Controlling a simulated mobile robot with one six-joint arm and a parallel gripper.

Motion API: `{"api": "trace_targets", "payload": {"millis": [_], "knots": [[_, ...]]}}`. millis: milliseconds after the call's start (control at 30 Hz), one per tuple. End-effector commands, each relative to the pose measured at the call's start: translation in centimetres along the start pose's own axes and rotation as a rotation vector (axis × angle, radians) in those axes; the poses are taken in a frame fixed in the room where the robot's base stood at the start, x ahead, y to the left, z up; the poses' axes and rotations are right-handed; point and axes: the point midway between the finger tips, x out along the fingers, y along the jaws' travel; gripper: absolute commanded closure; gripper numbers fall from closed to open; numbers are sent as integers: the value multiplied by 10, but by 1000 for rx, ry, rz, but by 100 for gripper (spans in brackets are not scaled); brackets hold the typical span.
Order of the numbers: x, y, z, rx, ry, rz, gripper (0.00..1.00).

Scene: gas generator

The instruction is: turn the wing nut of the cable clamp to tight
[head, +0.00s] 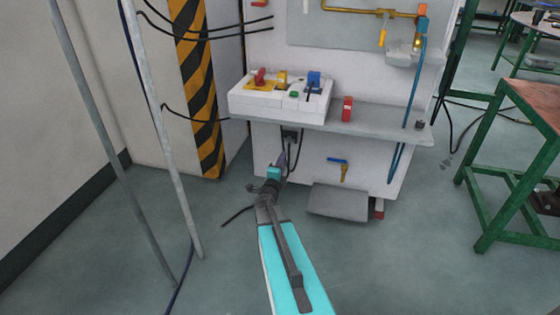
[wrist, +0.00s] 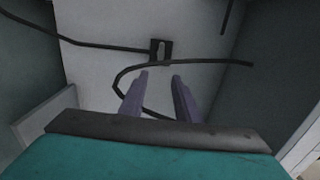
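A small dark clamp-like bracket (wrist: 168,46) is on the white panel at the upper middle of the wrist view. A pale upright piece shows in its centre; I cannot tell whether this is the wing nut or how it is turned. In the head view the dark bracket (head: 290,133) sits under the shelf. A black cable (wrist: 90,43) runs by it, and a loop hangs below. My gripper (wrist: 159,82) has its two purple fingers apart, with nothing held between them. The fingers point at the panel below the bracket. My gripper also shows in the head view (head: 281,161).
A grey shelf (head: 375,120) carrying a white control box (head: 275,106) juts out above my gripper. A blue-handled valve (head: 341,163) and a grey plate (head: 338,203) are to the right. A striped post (head: 198,85) and grey poles (head: 165,150) stand left.

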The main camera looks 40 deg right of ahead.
Motion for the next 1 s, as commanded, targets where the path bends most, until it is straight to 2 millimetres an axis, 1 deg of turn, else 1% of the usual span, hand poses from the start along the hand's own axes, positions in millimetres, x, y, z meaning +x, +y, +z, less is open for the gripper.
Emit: {"api": "trace_targets", "payload": {"millis": [267,367,467,567,667,800,867,1000], "knots": [[-1,0,2,-5,-6,4,70],[-5,0,10,-24,-30,18,70],[-13,2,26,-61,-80,47,70],[-27,7,51,-121,-156,90,70],[-47,14,78,-195,-250,141,70],[-81,29,115,-313,-392,215,70],[-98,36,129,-363,-452,247,70],[-139,51,156,-482,-594,316,70]]}}
